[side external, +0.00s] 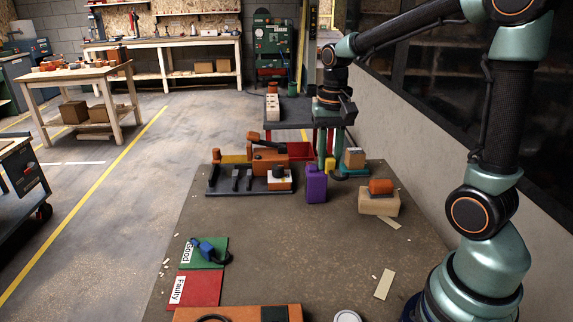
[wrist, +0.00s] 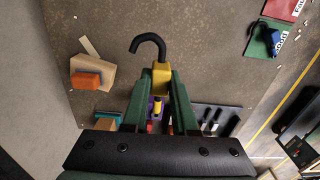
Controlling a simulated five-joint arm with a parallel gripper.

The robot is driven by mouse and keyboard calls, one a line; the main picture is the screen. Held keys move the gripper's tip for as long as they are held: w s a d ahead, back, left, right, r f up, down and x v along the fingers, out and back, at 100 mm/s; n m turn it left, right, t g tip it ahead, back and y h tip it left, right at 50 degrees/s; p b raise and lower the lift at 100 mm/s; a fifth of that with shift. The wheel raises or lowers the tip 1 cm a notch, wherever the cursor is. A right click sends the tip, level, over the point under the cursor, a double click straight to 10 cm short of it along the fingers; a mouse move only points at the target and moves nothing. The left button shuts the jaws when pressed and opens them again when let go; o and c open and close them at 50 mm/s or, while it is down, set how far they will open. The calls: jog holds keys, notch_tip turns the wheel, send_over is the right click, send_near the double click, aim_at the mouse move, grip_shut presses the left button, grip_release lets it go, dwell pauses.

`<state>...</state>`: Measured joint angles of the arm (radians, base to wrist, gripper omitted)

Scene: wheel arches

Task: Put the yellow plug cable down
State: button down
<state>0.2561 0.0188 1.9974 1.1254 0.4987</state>
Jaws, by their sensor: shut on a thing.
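The yellow plug cable (side external: 330,165) hangs from my gripper (side external: 330,150) at the far right part of the bench, just right of the purple bottle. In the wrist view my green fingers (wrist: 162,84) are shut on the yellow plug (wrist: 161,76), and its black cable curls out beyond them in a hook. I cannot tell whether the plug touches the bench top. A green mat marked "Good" (side external: 184,262) lies at the near left with a blue plug cable (side external: 206,249) on it. A red mat marked "Faulty" (side external: 205,290) lies just in front of it.
A purple bottle (side external: 316,184) stands close by the plug. A fixture with an orange block (side external: 270,162) lies to its left. A wooden block with an orange piece (side external: 380,198) and a cardboard box (side external: 354,157) are to the right. The bench middle (side external: 300,245) is clear.

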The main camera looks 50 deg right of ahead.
jog(key=a+f+n, duration=0.1)
jog(key=a+n, duration=0.7)
jog(key=a, duration=0.1)
jog(key=shift+s+f+n, duration=0.25)
jog(key=shift+s+n, duration=0.05)
jog(key=shift+s, duration=0.05)
jog(key=shift+d, duration=0.15)
notch_tip(320, 180, up, 2)
jog(key=m, duration=0.9)
send_over(324, 235)
notch_tip(324, 235, down, 20)
jog(key=shift+r, duration=0.2)
jog(key=shift+f, duration=0.2)
